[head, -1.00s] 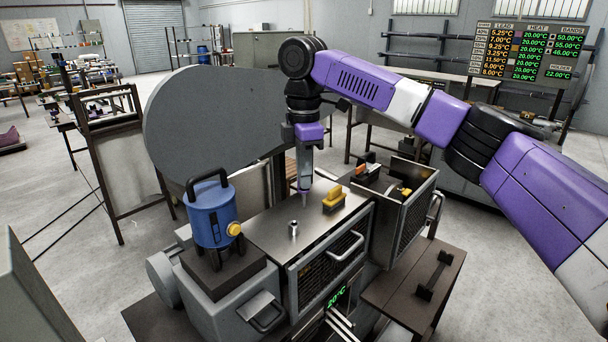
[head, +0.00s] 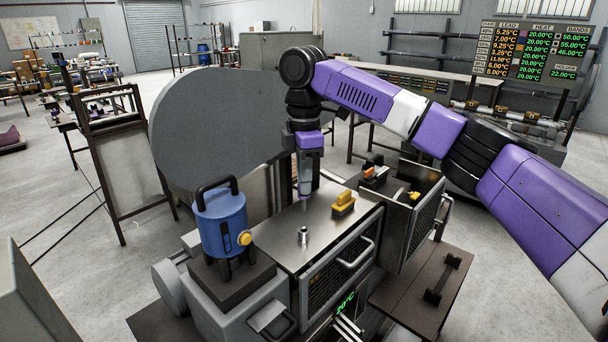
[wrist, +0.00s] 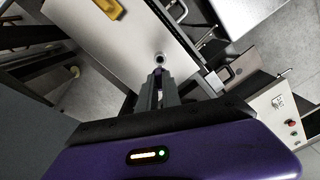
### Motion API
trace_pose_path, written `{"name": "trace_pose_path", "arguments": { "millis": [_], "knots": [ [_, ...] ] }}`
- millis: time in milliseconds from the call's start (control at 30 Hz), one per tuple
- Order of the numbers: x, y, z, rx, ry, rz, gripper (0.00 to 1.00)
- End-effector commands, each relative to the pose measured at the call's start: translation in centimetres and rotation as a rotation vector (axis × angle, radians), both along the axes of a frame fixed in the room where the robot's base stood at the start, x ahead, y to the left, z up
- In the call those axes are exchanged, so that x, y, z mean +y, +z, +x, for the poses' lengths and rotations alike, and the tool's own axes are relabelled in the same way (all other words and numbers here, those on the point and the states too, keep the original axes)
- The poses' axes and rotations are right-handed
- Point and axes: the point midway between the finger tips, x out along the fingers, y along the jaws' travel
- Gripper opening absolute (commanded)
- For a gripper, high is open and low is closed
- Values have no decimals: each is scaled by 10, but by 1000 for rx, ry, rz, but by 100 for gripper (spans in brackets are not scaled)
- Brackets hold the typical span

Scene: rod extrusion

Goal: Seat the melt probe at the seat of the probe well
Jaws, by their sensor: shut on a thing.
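My gripper (head: 305,184) hangs pointing down over the steel top of the machine. It is shut on a thin, mostly hidden piece, the melt probe, whose narrow tip (head: 305,206) points down. The probe well (head: 303,235) is a short round metal collar standing on the steel top. In the head view the tip shows above the collar, apart from it. In the wrist view the well (wrist: 160,58) shows as a ring with a dark bore just beyond the fingertips (wrist: 158,76). The fingers hide most of the probe there.
A yellow block (head: 343,203) sits on the steel top to the right. A blue canister (head: 221,222) with a black handle stands at the left. An open mesh door (head: 424,222) is at the right. A large grey disc (head: 220,120) stands behind.

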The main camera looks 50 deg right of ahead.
Motion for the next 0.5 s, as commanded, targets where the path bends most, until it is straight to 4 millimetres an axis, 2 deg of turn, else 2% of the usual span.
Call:
{"name": "trace_pose_path", "arguments": {
  "millis": [200, 500],
  "knots": [
    [0, -22, 0, 0, 0, 2, 0],
    [0, -41, 0, -1, 0, 2, 0]
  ]
}}
